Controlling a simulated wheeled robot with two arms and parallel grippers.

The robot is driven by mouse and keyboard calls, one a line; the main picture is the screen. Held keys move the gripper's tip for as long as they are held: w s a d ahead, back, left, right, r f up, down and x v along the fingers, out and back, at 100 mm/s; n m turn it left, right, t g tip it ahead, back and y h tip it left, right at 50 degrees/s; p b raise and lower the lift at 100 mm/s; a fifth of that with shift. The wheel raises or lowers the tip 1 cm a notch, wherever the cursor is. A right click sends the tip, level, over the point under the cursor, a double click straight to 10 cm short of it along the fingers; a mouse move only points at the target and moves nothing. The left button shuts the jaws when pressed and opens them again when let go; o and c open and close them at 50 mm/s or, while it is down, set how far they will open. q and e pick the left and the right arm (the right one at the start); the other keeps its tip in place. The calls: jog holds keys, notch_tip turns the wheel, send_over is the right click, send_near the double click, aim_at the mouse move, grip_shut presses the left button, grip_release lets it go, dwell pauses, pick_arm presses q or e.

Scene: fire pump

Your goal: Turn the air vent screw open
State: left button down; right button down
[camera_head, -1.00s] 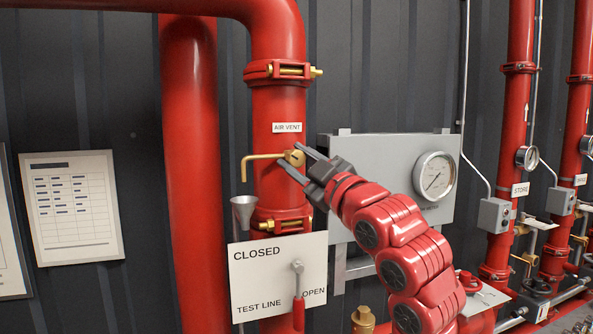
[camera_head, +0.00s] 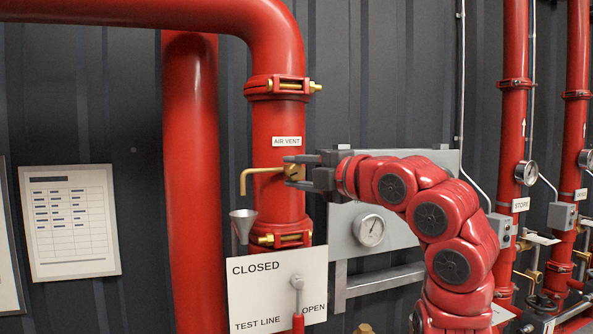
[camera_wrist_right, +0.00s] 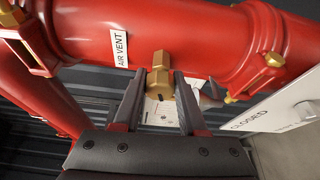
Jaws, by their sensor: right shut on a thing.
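The brass air vent screw (camera_head: 291,168) sits on the red vertical pipe just below the AIR VENT label (camera_head: 287,141). A bent brass outlet tube (camera_head: 256,173) runs left from it, its end above a grey funnel (camera_head: 243,218). My right gripper (camera_head: 296,172) reaches in from the right and is shut on the screw. In the right wrist view the brass screw (camera_wrist_right: 161,82) with its dark slot shows between the two fingers (camera_wrist_right: 160,88). My left gripper is in no view.
A white CLOSED/OPEN test line plate (camera_head: 262,290) with a red-handled lever (camera_head: 298,300) is below the screw. More red pipes (camera_head: 512,120) stand at the far right.

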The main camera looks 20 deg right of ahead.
jog(key=shift+n+g+p, duration=0.3)
jog(key=shift+n, duration=0.7)
jog(key=shift+f, duration=0.1)
jog(key=shift+c, duration=2.3)
grip_release()
jog(key=b+v, duration=0.3)
jog(key=v, duration=1.4)
jog(key=shift+s+r, duration=0.25)
jog(key=shift+s, duration=0.05)
